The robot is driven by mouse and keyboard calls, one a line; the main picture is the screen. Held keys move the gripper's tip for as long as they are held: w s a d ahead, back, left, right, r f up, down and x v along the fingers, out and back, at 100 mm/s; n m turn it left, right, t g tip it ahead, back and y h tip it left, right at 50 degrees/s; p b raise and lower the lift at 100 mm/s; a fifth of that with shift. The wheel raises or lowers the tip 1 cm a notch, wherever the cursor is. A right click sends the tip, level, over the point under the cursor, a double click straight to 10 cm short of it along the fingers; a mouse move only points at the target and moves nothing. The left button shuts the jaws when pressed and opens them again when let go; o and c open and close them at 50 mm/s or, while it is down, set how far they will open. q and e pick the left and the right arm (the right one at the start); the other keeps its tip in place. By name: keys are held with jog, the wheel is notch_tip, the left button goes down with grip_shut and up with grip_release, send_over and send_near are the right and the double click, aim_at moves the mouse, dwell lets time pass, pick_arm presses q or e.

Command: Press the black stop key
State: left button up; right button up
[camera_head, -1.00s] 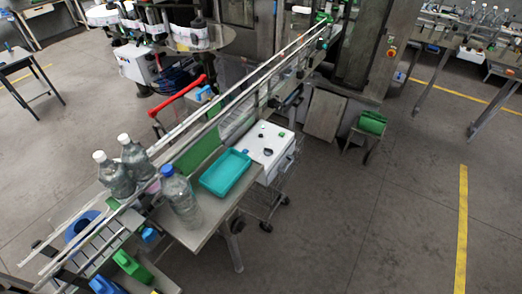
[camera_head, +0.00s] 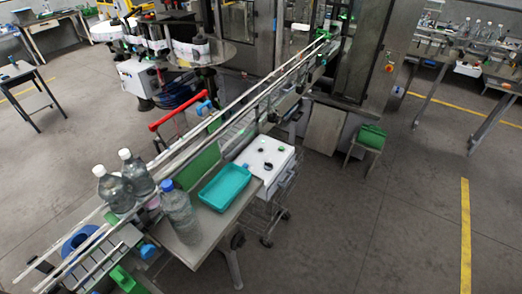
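A white control box (camera_head: 276,153) with a few small dark and green keys on its top stands beside the conveyor, near the middle of the camera_head view. A dark key (camera_head: 268,166) shows near the front of its top. The keys are too small for me to tell for sure which is the black stop key. Neither of my grippers is in view.
A teal tray (camera_head: 224,187) and a blue-capped bottle (camera_head: 179,212) stand on a bench left of the box. Two white-capped bottles (camera_head: 127,183) stand at the conveyor (camera_head: 235,106). A wire cart (camera_head: 270,214) is below the box. Floor at right is clear.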

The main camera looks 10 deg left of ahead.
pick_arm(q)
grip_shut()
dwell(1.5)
